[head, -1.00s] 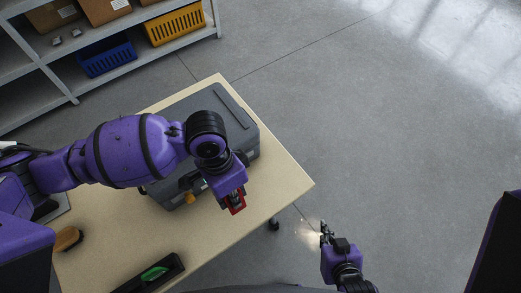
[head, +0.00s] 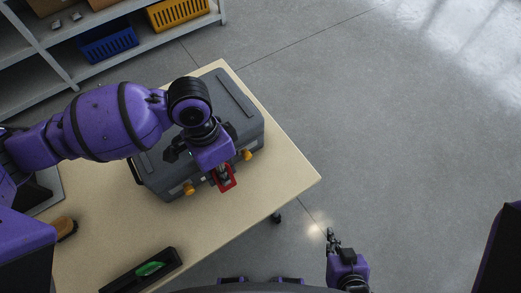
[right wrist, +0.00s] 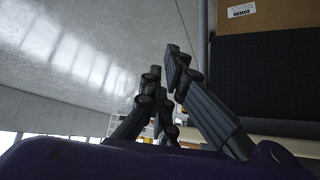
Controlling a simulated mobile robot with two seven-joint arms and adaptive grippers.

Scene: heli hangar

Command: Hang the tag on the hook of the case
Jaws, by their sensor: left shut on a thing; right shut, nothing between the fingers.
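The grey case (head: 236,98) lies closed on the table, with orange latches at its front left (head: 188,189) and front right (head: 246,155). My left gripper (head: 222,172) is shut on the red tag (head: 227,183), a small red frame. It holds the tag at the case's front side, between the two latches. I cannot tell whether the tag touches the case. The hook is not visible; my left gripper and arm cover part of the case. My right gripper (head: 330,234) is shut and empty, off the table's right side. Its fingers also show in the right wrist view (right wrist: 168,75).
The wooden table (head: 270,190) has free room in front of the case. A black tray with a green item (head: 150,269) lies near the front edge, and a brush (head: 65,227) lies at the left. A shelf with blue (head: 108,44) and yellow bins (head: 178,12) stands behind.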

